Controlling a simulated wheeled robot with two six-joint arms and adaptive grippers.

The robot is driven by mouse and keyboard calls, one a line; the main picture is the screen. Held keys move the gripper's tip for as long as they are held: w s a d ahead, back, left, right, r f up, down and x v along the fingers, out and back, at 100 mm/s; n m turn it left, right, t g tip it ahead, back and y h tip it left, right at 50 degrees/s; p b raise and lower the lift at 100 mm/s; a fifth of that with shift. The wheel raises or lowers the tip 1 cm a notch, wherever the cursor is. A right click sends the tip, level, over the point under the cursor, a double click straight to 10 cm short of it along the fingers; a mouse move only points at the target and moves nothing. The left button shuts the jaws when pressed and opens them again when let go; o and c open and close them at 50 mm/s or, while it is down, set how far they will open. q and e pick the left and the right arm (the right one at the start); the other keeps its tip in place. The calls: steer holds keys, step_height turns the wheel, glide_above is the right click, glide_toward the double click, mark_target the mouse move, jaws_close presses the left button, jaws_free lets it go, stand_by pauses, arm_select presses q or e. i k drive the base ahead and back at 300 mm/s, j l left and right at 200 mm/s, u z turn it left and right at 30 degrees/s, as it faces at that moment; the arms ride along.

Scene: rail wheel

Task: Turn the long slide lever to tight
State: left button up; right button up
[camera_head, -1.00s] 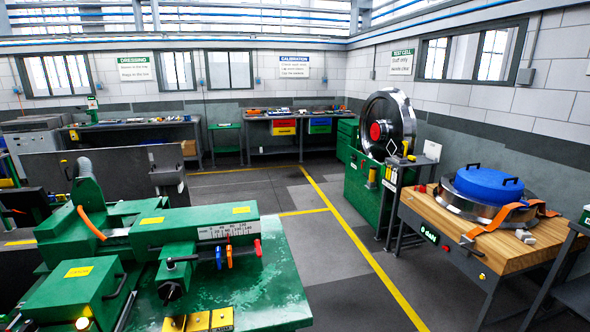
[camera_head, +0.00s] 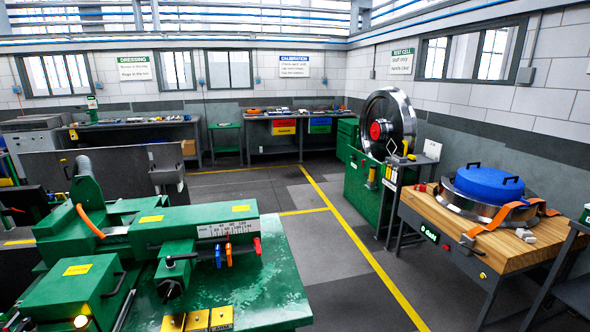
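A green lathe-like machine (camera_head: 185,229) fills the lower left of the head view. A black lever (camera_head: 181,259) with a round knob end sticks out from its green carriage, above a dark round knob (camera_head: 169,290). I cannot tell for sure which of these is the long slide lever, and no tight mark is readable. Neither of my grippers is in view.
A wooden-topped bench (camera_head: 480,236) with a blue-covered wheel (camera_head: 487,186) and orange strap stands at the right. A green stand with a large steel wheel (camera_head: 389,122) is behind it. Grey floor (camera_head: 340,262) with a yellow line lies open between machine and bench.

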mark_target(170, 259)
steer(key=u, duration=1.05)
